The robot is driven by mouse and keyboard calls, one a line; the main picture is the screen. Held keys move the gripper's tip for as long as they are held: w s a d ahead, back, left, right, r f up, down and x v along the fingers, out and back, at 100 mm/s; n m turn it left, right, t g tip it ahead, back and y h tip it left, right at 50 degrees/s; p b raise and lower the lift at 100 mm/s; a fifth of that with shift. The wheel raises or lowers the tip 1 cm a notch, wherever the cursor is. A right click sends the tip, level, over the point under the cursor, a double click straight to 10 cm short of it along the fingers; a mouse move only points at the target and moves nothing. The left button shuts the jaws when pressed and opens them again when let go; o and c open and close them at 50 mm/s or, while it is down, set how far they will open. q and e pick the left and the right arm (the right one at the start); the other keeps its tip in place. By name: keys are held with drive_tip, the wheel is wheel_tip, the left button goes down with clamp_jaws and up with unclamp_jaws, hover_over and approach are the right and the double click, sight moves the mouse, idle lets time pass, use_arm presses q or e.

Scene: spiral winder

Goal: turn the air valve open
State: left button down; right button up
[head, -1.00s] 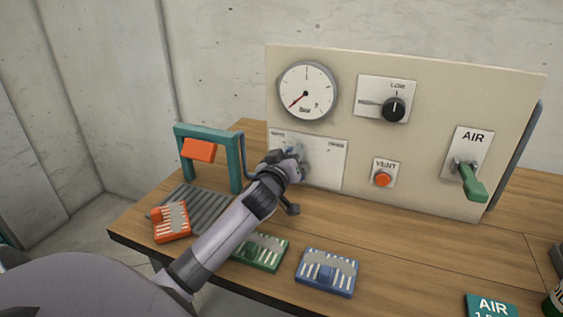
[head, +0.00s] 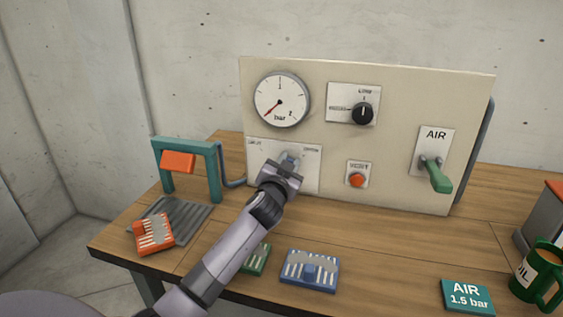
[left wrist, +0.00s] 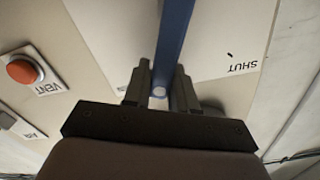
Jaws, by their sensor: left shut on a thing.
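The white plate (head: 310,180) low on the panel has small labels at its top corners, too small to read in the head view. In the left wrist view one label reads SHUT (left wrist: 244,66), upside down. My left gripper (head: 286,170) is at this plate; in the left wrist view its fingers (left wrist: 161,80) are shut on a blue lever (left wrist: 174,35). In the head view the gripper mostly hides the lever. A separate green lever (head: 438,177) slants down to the right from a plate marked AIR (head: 436,134). My right gripper is out of view.
The panel (head: 400,100) also carries a gauge (head: 281,100) with its needle at lower left, a black knob (head: 363,114) and an orange VENT button (head: 357,181). Orange (head: 154,233) and blue (head: 309,270) blocks and a green mug (head: 537,275) stand on the table.

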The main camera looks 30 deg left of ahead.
use_arm(q)
drive_tip(key=shift+w+d+f+m, duration=0.15)
drive_tip(key=shift+d+f+m, duration=0.25)
drive_tip(key=shift+m, duration=0.55)
drive_tip(key=shift+w+d+f+m, duration=0.15)
drive_tip(key=shift+d+m, duration=0.3)
drive_tip(key=shift+m, duration=0.5)
drive_tip(key=c, duration=1)
unclamp_jaws()
drive_tip(key=shift+s, duration=0.1)
drive_tip(key=v, duration=0.7)
drive_tip(key=shift+b, duration=0.3)
drive_tip(key=shift+s+d, duration=0.1)
